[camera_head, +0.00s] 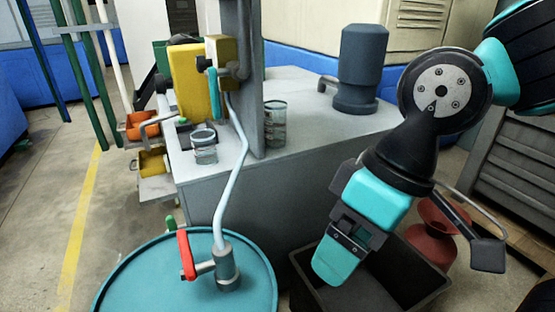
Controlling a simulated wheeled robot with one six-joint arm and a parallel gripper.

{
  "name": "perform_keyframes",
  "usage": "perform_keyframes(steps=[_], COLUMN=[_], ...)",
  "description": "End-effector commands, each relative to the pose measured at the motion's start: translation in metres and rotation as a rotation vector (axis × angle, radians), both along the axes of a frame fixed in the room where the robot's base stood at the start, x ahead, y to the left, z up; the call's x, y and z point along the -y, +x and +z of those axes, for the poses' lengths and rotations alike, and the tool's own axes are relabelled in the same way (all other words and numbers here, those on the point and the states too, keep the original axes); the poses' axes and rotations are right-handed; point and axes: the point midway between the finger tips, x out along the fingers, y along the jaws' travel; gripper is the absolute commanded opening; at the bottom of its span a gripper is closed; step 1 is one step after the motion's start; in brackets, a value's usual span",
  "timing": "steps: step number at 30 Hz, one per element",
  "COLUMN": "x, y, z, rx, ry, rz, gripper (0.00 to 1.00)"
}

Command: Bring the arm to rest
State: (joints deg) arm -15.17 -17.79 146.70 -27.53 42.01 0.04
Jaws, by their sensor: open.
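My gripper (348,250) hangs at the right of the head view, at the end of my black and teal arm. It points down and to the left. It is open, and I see nothing held in it. One teal finger shows clearly; the rest of the jaws is partly hidden by the gripper body. It appears in front of and above a dark open bin (420,295), but I cannot tell the height between them.
A teal drum (130,285) with a red-handled valve (187,255) and a pipe stands at the lower left. A grey cabinet (235,195) carries a dark blue cylinder (361,70) and glass jars (204,148). A red round object (440,230) stands behind the bin. Open floor lies left.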

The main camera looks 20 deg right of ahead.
Motion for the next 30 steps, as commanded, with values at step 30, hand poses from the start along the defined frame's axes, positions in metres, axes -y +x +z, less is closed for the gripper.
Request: perform_keyframes(steps=[30], x=[0.0], y=[0.0], z=[0.315], rx=[0.001], ry=[0.001], rz=[0.001], gripper=[0.84])
